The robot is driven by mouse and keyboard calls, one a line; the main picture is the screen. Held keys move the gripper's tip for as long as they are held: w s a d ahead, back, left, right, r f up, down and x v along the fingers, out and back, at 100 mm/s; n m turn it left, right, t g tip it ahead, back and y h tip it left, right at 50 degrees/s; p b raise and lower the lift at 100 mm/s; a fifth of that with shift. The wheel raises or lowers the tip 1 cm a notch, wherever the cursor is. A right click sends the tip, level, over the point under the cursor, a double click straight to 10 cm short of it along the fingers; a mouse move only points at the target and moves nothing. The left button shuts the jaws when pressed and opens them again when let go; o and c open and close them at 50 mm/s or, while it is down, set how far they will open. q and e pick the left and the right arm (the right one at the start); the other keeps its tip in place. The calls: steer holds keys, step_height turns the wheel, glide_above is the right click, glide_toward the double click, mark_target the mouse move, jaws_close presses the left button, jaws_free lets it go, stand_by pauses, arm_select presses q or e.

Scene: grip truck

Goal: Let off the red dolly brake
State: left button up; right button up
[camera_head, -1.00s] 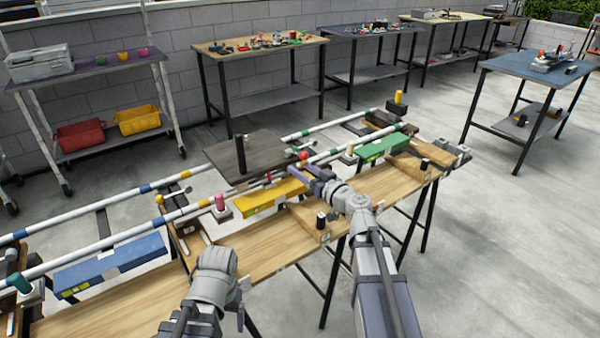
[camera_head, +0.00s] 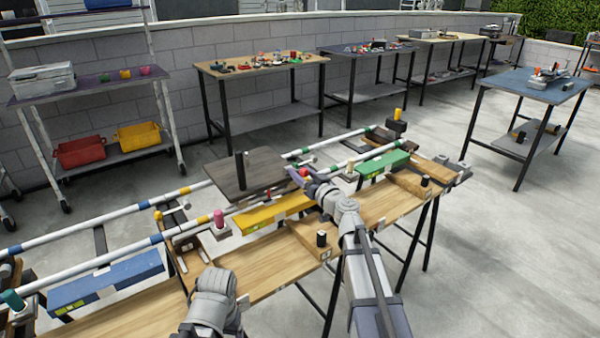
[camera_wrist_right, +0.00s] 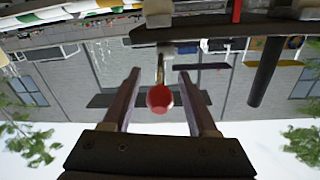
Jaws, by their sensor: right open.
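The red brake knob (camera_head: 304,172) stands on a thin lever at the right side of the dark dolly platform (camera_head: 225,178), which sits on the white rails. My right gripper (camera_head: 298,176) is at the knob. In the right wrist view the round red knob (camera_wrist_right: 159,98) lies between the two spread fingers of the right gripper (camera_wrist_right: 160,85), with a gap on each side. My left arm shows at the bottom of the head view, but its fingers are not clear there.
White rails (camera_head: 115,232) run over a long wooden bench. A yellow block (camera_head: 275,212), a green block (camera_head: 383,165), a blue block (camera_head: 105,283) and a pink knob (camera_head: 219,219) are along them. A dark post (camera_head: 240,171) rises from the platform. Other tables stand behind.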

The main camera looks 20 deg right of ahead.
steer(key=shift+w+a, duration=0.1)
steer(key=shift+w, duration=0.3)
jaws_close()
stand_by(1.2)
